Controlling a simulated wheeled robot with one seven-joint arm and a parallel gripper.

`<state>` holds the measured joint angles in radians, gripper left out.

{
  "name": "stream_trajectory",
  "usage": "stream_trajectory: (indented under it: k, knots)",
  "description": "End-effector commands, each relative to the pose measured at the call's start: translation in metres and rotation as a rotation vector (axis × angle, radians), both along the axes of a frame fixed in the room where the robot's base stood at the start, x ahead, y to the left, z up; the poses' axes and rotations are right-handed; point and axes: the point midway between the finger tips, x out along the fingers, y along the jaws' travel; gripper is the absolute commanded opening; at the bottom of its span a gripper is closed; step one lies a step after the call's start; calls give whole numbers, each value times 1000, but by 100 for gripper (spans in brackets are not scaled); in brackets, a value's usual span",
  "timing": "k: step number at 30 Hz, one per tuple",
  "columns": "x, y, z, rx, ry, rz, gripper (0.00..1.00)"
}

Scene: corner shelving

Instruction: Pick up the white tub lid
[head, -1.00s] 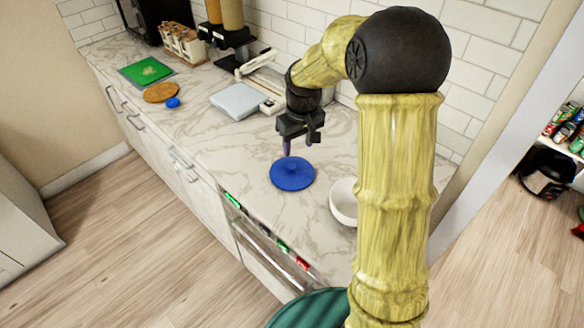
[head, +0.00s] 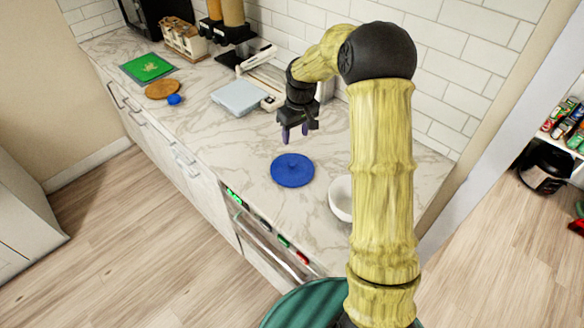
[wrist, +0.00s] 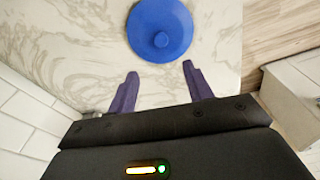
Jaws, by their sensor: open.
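A round blue lid with a small central knob (head: 292,170) lies flat on the marble counter. It also shows at the top of the wrist view (wrist: 160,33), knob toward the camera. No white lid shows. A white tub or bowl (head: 340,198) stands right of the blue lid, partly hidden by my arm. My gripper (head: 295,138) is open and empty, with purple fingers pointing down. It is above the counter, just behind the blue lid in the head view. In the wrist view the fingertips (wrist: 159,70) are apart, short of the lid's near edge.
A pale square scale-like board (head: 238,97) lies behind left on the counter. Farther left are a small blue object (head: 174,99), a brown round board (head: 163,89) and a green board (head: 147,67). A tiled wall (head: 440,80) backs the counter.

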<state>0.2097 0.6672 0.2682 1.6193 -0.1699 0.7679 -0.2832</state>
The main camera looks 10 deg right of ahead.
Motion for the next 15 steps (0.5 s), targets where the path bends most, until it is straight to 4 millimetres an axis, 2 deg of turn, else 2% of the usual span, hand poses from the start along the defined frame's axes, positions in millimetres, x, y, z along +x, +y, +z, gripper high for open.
stream_trajectory:
  k: [9, 15]
  knots:
    - [5, 3, -55, 0, 4, 0, 51]
    - [8, 4, -74, 0, 0, 0, 51]
